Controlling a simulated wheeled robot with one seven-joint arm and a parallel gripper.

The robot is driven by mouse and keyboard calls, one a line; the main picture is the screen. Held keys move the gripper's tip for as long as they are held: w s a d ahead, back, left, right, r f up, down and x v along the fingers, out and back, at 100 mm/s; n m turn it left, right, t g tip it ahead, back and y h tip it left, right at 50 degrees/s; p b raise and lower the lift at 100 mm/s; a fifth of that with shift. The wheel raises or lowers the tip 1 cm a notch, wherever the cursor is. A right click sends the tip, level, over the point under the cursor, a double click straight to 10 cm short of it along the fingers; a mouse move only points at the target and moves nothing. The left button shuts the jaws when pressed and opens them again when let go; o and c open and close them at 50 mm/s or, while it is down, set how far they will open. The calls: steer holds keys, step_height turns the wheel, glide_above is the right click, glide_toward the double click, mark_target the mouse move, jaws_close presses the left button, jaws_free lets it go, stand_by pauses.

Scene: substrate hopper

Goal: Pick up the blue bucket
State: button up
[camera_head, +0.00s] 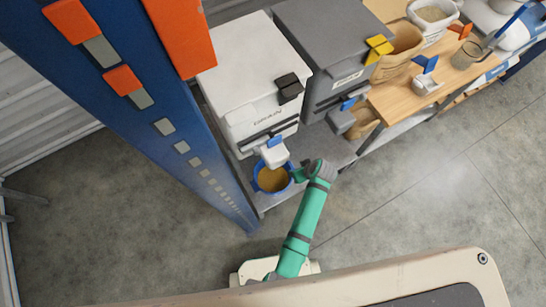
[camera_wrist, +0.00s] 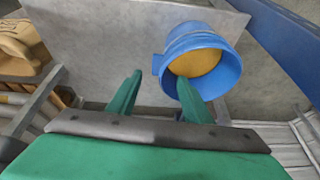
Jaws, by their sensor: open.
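The blue bucket (camera_head: 257,184) stands on the low grey shelf under the white hopper's spout in the head view. It holds a yellow-brown fill. In the wrist view the bucket (camera_wrist: 232,78) shows its round rim, a small tab on its left side and the fill inside. My gripper (camera_wrist: 158,88) is open, its two green fingers apart. The right finger overlaps the bucket's near rim in the picture; the left finger is over bare grey surface left of the bucket. I cannot tell whether a finger touches it. In the head view my gripper (camera_head: 298,174) is just right of the bucket.
The white hopper (camera_head: 245,75) with its spout (camera_head: 275,154) hangs above the bucket. A grey hopper (camera_head: 325,45) stands to its right. A blue post (camera_head: 130,110) rises close on the left. A wooden table (camera_head: 400,98) with containers is at right. The floor in front is open.

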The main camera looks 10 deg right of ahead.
mark_target(292, 167)
steer(key=shift+y, duration=0.3)
steer(key=shift+w+d+x, duration=0.15)
steer(key=shift+w+x, duration=0.05)
steer(key=shift+x, duration=1.55)
steer(key=shift+w+d+x, duration=0.1)
steer(key=shift+w+x, duration=0.1)
steer(key=shift+x, duration=1.6)
steer(key=shift+w+d+x, duration=0.15)
steer(key=shift+x, duration=1.6)
steer(key=shift+r, duration=0.15)
jaws_close()
steer(key=shift+r, duration=0.1)
